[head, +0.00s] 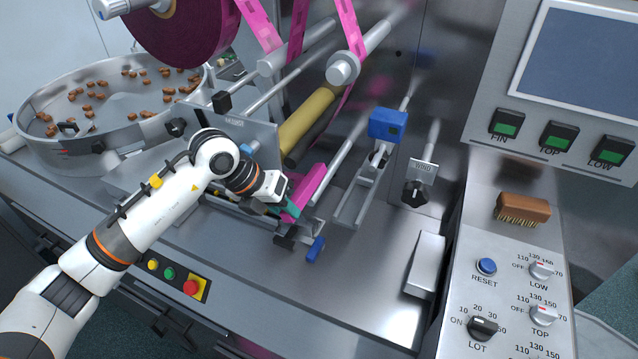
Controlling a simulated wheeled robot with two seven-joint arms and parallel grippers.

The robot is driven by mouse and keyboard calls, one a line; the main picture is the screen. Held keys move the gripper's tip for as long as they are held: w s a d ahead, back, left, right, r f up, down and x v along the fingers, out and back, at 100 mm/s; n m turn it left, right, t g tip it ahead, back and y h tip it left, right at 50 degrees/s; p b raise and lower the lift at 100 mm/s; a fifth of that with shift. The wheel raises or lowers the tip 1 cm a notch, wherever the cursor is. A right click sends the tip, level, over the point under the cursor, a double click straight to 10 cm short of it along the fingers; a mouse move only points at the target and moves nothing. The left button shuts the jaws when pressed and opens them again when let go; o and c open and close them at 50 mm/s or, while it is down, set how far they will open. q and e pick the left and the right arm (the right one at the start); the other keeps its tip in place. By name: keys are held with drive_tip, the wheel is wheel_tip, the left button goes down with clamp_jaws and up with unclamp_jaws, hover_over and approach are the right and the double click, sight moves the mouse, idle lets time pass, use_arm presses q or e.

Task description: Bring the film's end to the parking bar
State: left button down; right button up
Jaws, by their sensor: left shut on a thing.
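The magenta film runs from the large roll (185,30) at the top left over the rollers. Its end part (309,188) shows as a magenta strip low in the middle of the machine. My left gripper (289,207) reaches in from the left and is shut on the film's end at the strip's lower edge. The fingertips are partly hidden by the gripper's body. A pale metal bar (345,145) slants up just right of the strip; I cannot tell for sure whether it is the parking bar. My right gripper is not in view.
A round bowl (60,150) with several brown pieces stands at the left. A yellow roller (308,120) is above the gripper. A blue block (388,124) on a rail and a blue-ended lever (316,249) are nearby.

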use_arm(q)
drive_tip(key=s+a+b, duration=0.1)
drive_tip(key=s+a, duration=0.3)
drive_tip(key=s, duration=0.7)
drive_tip(key=shift+d, duration=0.1)
idle(0.9)
